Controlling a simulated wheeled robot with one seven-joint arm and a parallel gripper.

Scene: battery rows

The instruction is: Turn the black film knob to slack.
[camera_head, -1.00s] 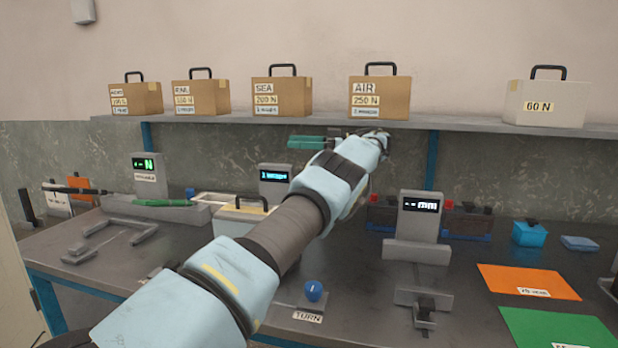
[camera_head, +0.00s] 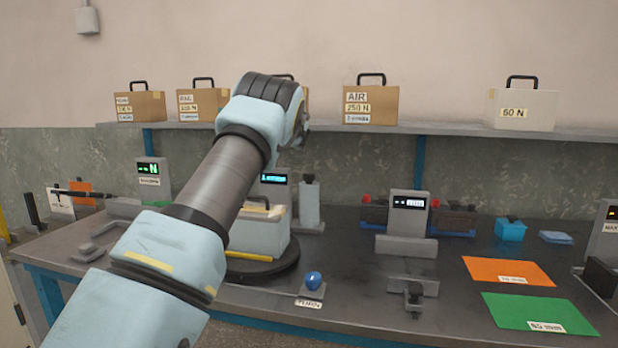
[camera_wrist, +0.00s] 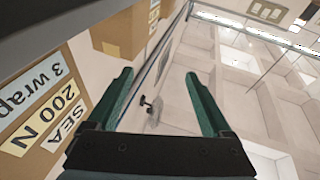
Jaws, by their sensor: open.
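A pale upright roll (camera_head: 309,203) stands on the bench behind the turntable, in the middle of the head view. A small dark cap (camera_head: 308,179) sits on top of it. It may be the black film knob, but it is too small to tell its setting. My gripper (camera_wrist: 158,75) is open and empty in the wrist view, its two green fingers spread apart. In the head view my raised wrist hides the fingers. The gripper is up near the shelf boxes, well away from the roll. No knob shows clearly between the fingers.
A white case (camera_head: 258,235) stands on a dark turntable (camera_head: 262,270). A blue knob (camera_head: 313,281) is in front, at the bench edge. The brown SEA 200 N box (camera_wrist: 60,100) is close on the left in the wrist view. The AIR box (camera_head: 371,103) stands on the shelf.

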